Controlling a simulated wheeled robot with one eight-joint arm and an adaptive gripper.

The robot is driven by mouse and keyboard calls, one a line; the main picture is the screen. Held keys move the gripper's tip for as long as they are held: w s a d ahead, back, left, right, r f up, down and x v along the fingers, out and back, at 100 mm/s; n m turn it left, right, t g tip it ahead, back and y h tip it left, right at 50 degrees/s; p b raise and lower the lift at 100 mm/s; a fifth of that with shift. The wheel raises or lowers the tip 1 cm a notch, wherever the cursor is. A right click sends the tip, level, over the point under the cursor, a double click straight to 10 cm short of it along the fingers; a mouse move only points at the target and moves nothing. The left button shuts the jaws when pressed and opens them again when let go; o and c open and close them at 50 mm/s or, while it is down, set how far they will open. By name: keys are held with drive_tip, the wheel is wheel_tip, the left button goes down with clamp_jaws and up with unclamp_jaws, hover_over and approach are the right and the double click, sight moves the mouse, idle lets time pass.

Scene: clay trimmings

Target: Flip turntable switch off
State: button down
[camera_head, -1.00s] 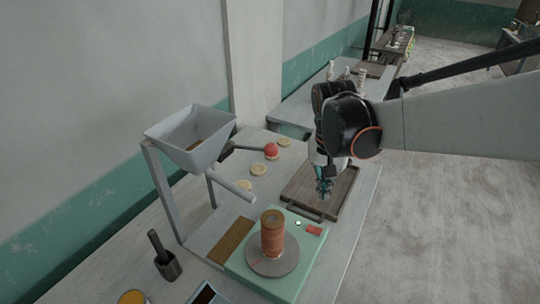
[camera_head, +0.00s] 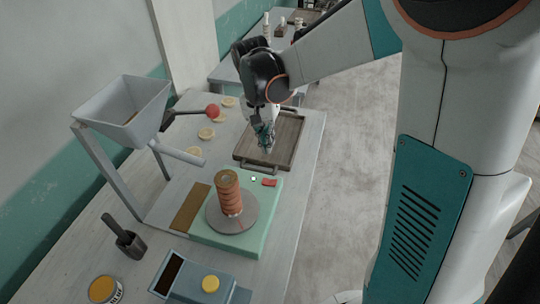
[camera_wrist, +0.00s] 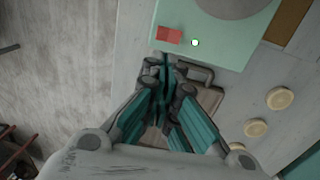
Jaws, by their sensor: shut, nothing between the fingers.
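The turntable has a mint-green base (camera_head: 232,239) with a round grey plate (camera_head: 245,222) carrying a stacked orange-brown cylinder (camera_head: 228,193). A red switch (camera_head: 269,183) sits at the base's far right corner, beside a small lit indicator (camera_head: 253,178). In the wrist view the switch (camera_wrist: 169,35) and the glowing indicator (camera_wrist: 195,42) lie just beyond my fingertips. My gripper (camera_head: 266,147), teal-fingered, is shut and empty, pointing down above the near part of the wooden tray, behind the switch and apart from it. I cannot tell which way the switch is tilted.
The wooden tray (camera_head: 291,147) lies behind the turntable. A grey hopper (camera_head: 125,109) on a stand and a red-knobbed lever (camera_head: 212,111) are at left. Pale discs (camera_head: 206,133) lie between. A blue box with a yellow button (camera_head: 210,284) is in front.

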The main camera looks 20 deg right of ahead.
sight(274, 179)
drive_tip(key=f+b, duration=0.1)
drive_tip(key=f, duration=0.3)
drive_tip(key=d+f+b, duration=0.1)
drive_tip(key=f, duration=0.3)
drive_tip(key=s+f+b, duration=0.1)
drive_tip(key=f, duration=0.4)
drive_tip(key=shift+d+b, duration=0.2)
drive_tip(key=shift+b, duration=0.1)
drive_tip(key=shift+s+d+f+t+y+b, duration=0.2)
drive_tip(key=shift+f+t+y+b, duration=0.1)
drive_tip(key=shift+f+y, duration=0.1)
drive_tip(key=shift+r, duration=0.15)
drive_tip(key=shift+w, duration=0.1)
drive_tip(key=shift+a, duration=0.15)
